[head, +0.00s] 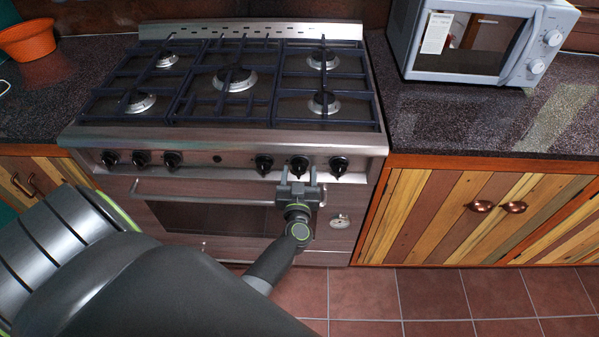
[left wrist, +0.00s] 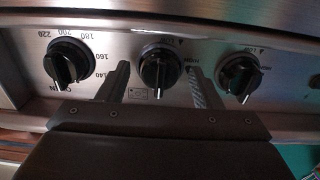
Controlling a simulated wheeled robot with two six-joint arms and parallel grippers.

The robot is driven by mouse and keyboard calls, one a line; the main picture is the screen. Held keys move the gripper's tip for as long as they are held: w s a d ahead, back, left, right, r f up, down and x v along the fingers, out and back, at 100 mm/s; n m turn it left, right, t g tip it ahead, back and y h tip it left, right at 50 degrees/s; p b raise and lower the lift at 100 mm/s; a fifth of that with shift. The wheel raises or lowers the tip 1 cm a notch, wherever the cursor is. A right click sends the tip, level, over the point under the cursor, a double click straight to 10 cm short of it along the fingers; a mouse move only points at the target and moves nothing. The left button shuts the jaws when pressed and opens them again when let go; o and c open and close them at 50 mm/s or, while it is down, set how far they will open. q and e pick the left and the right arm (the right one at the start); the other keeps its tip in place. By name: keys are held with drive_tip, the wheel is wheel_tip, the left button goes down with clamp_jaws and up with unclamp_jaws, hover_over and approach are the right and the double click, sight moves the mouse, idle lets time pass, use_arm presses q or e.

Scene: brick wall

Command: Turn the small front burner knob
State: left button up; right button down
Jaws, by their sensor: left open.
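A row of black burner knobs runs along the steel front panel of the stove (head: 218,175). My left gripper (head: 299,183) is in front of the right-hand group, at the middle knob (head: 299,166). In the left wrist view the fingers of the left gripper (left wrist: 158,80) are open, one on each side of the middle knob (left wrist: 160,70), with a gap on both sides. The oven knob with temperature numbers (left wrist: 69,64) is to its left and another knob (left wrist: 240,76) to its right. How deep the fingers reach cannot be told. My right gripper is out of view.
The right-end knob (head: 339,167) is close beside my gripper. The oven door handle (head: 200,201) lies below the panel, and black grates (head: 225,75) cover the cooktop above. A microwave (head: 470,45) stands on the right counter. The floor in front is clear.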

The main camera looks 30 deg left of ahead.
use_arm(q)
drive_tip(key=c, duration=0.9)
drive_tip(key=shift+c, duration=0.2)
drive_tip(key=shift+n, duration=0.4)
drive_tip(key=shift+n+p, duration=0.45)
drive_tip(key=shift+n, duration=0.55)
drive_tip(key=n, duration=0.3)
drive_tip(key=shift+d+n+p, duration=0.1)
drive_tip(key=shift+n+p, duration=0.2)
drive_tip(key=n, duration=0.5)
drive_tip(key=shift+w, duration=0.1)
drive_tip(key=n+b, duration=0.1)
drive_tip(key=n, duration=0.5)
drive_tip(key=shift+r, duration=0.2)
drive_tip(key=shift+n, duration=0.4)
